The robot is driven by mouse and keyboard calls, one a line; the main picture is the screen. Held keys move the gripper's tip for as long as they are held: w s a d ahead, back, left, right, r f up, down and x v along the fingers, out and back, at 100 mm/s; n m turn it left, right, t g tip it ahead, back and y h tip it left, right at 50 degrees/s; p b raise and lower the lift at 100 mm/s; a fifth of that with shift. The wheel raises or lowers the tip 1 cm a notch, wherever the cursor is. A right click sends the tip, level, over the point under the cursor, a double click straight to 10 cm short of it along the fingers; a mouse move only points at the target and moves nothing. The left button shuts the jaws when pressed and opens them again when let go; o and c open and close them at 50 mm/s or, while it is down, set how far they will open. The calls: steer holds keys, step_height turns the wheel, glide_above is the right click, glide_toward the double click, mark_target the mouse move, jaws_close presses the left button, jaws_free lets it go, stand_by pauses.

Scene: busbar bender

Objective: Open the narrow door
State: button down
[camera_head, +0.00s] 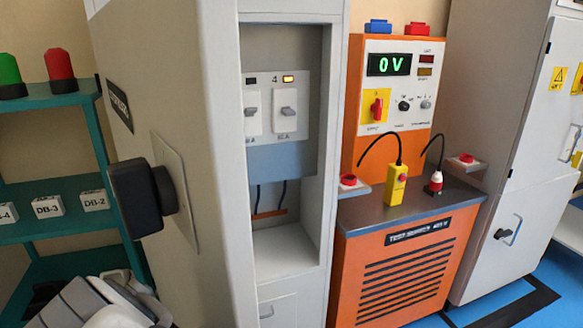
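A tall, narrow pale grey door (185,90) stands at the left of a grey cabinet (334,130). It is swung outward at an angle, so the inside of the cabinet shows to its right. A chunky black handle (140,198) sticks out from a light plate on the door's face, and nothing is seen holding it. A black label (119,104) sits higher on the door. Inside are white breakers (285,105) with a lit amber indicator. Part of the inside is hidden behind the door. White and grey arm parts show at the bottom left, but no gripper fingers can be made out.
A green shelf (45,195) with small labelled boxes and red and green lamps stands at the left. An orange test bench (400,275) with a "0 V" display stands right of the cabinet. Another grey cabinet (520,150) is at the far right. Blue floor (555,275) shows at the lower right.

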steer(key=c, duration=0.9)
jaws_free()
steer(key=shift+d, duration=0.1)
steer(key=shift+r, duration=0.25)
